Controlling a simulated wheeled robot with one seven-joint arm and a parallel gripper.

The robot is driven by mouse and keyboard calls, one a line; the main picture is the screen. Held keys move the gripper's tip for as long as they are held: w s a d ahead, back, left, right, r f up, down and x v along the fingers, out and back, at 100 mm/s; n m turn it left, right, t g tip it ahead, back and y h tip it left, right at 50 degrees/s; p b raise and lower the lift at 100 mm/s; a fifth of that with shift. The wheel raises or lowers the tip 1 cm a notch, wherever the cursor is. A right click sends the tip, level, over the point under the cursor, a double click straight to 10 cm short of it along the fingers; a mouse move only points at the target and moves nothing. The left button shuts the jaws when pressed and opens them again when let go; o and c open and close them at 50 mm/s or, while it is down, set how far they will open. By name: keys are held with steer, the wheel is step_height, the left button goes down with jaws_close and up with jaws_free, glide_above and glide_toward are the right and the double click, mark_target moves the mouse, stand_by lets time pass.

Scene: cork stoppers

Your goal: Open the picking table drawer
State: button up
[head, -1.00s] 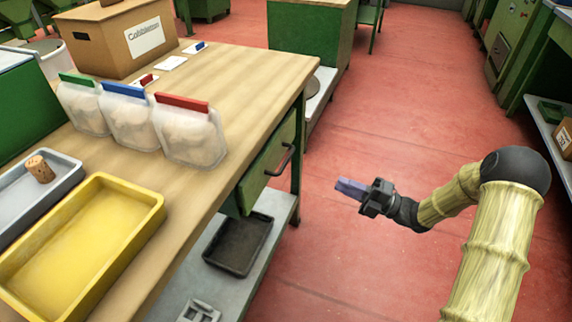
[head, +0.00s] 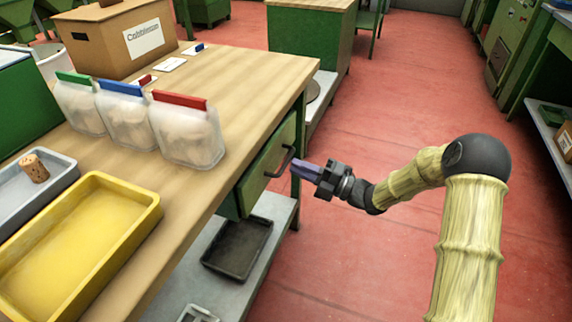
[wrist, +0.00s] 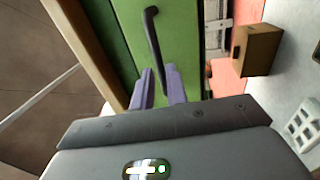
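The picking table (head: 245,85) has a green drawer (head: 262,172) under its wooden top, and the drawer looks shut. Its dark bar handle (head: 281,162) stands out from the front. My gripper (head: 298,168) is just right of the handle, with its purple fingers pointing at it. In the wrist view, the two fingers (wrist: 159,74) are apart with a gap between them. The handle (wrist: 153,38) lies ahead, its lower end lined up with that gap. No grip on it shows, and I cannot tell whether the fingers touch it.
On the tabletop are three clear bags (head: 188,135), a cardboard box (head: 115,40), a yellow tray (head: 130,235) and a grey tray holding a cork (head: 34,168). A black tray (head: 238,248) sits on the lower shelf. The red floor (head: 350,270) to the right is clear.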

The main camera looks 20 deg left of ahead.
mark_target(286, 161)
steer(key=x, duration=0.4)
steer(key=shift+a, duration=0.25)
jaws_close()
steer(key=shift+d, duration=0.1)
